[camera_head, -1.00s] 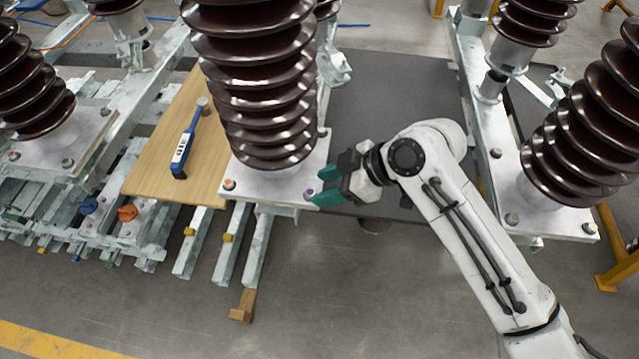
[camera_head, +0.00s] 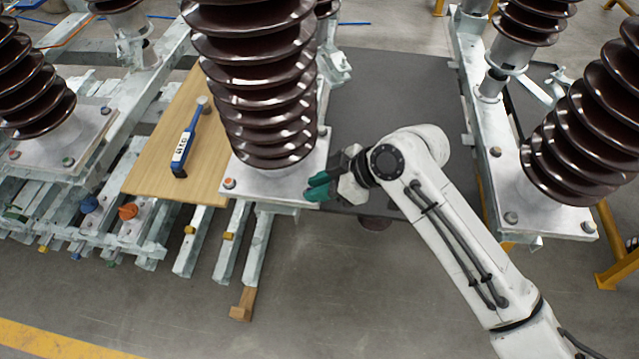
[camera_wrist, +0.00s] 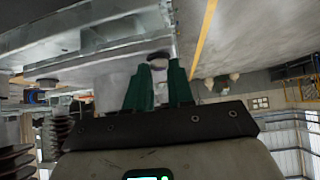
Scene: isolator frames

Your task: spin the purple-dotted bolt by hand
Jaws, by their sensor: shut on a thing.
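My gripper (camera_head: 318,187) has green fingers and is at the front right corner of the pale base plate (camera_head: 265,187) under the middle brown insulator. In the head view the fingers cover the purple-dotted bolt there. In the wrist view a dark round bolt head (camera_wrist: 158,59) sits at the tips of the green fingers (camera_wrist: 160,80), and the gripper is shut on it. Its purple dot cannot be made out now.
An orange-marked bolt (camera_head: 229,183) is at the plate's front left corner. A blue tool (camera_head: 185,142) lies on the wooden board (camera_head: 150,172) to the left. The ribbed insulator (camera_head: 258,80) rises close to my gripper. Open floor (camera_head: 330,290) lies in front.

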